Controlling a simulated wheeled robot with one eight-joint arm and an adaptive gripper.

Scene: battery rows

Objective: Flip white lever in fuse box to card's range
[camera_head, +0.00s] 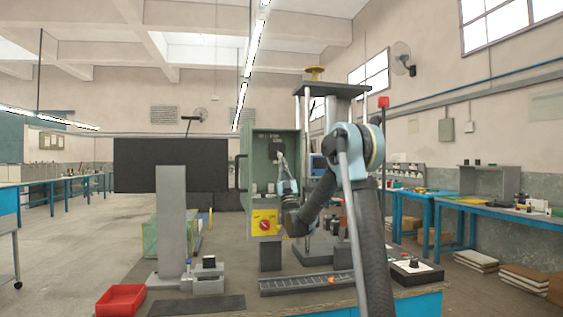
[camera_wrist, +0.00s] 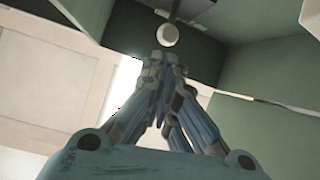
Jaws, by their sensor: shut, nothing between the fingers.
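The green fuse box (camera_head: 259,166) stands open on the workbench, with its green inner walls (camera_wrist: 270,70) filling the right of the wrist view. My gripper (camera_head: 281,157) reaches into its open front; its fingers are together and empty. In the wrist view my fingertips (camera_wrist: 164,58) are just below a round white knob (camera_wrist: 168,35) on a dark mount, probably the white lever's end. I cannot tell whether they touch. A small lettered patch (camera_head: 269,137) high inside the box may be the card; its text is unreadable. My gripper partly hides the box's inside.
A yellow panel with a red rotary switch (camera_head: 264,225) is below the box opening. A grey post (camera_head: 172,225) and a red tray (camera_head: 121,299) stand left on the bench. A press-like stand (camera_head: 332,91) rises behind my arm.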

